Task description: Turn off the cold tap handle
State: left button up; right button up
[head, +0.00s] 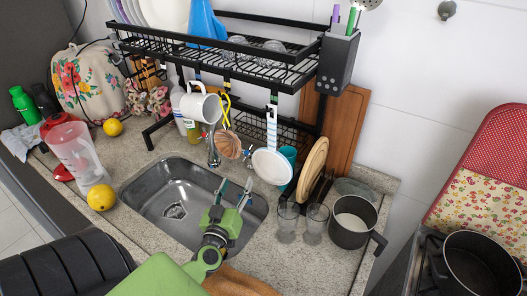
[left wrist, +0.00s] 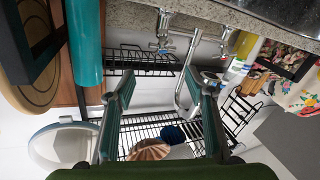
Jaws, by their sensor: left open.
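The cold tap handle (head: 247,153), small with a blue mark, sits behind the sink near the white strainer. In the left wrist view the handle (left wrist: 163,46) shows beyond the fingers, near the top middle. The tap spout (head: 213,152) stands to its left; in the left wrist view the spout (left wrist: 187,88) is partly hidden by a finger. A second tap handle (left wrist: 228,42) is on the spout's other side. My left gripper (head: 236,185) is open and empty over the sink's right part, in front of the cold handle and apart from it. My right gripper is out of view.
A black dish rack (head: 225,62) spans above the sink (head: 150,178). A white strainer (head: 272,165), a copper-coloured utensil (head: 229,145) and a white mug (head: 200,105) hang close to the taps. Glasses (head: 288,222) and a pot (head: 352,220) stand to the right.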

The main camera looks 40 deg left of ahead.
pick_arm(q)
send_near(249, 155)
jog(key=x, duration=0.7)
jog(key=shift+w+a, duration=0.3)
jog(key=shift+w, duration=0.35)
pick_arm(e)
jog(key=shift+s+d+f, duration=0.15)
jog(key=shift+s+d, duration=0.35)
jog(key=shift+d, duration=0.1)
pick_arm(q)
jog(key=shift+c, duration=0.5)
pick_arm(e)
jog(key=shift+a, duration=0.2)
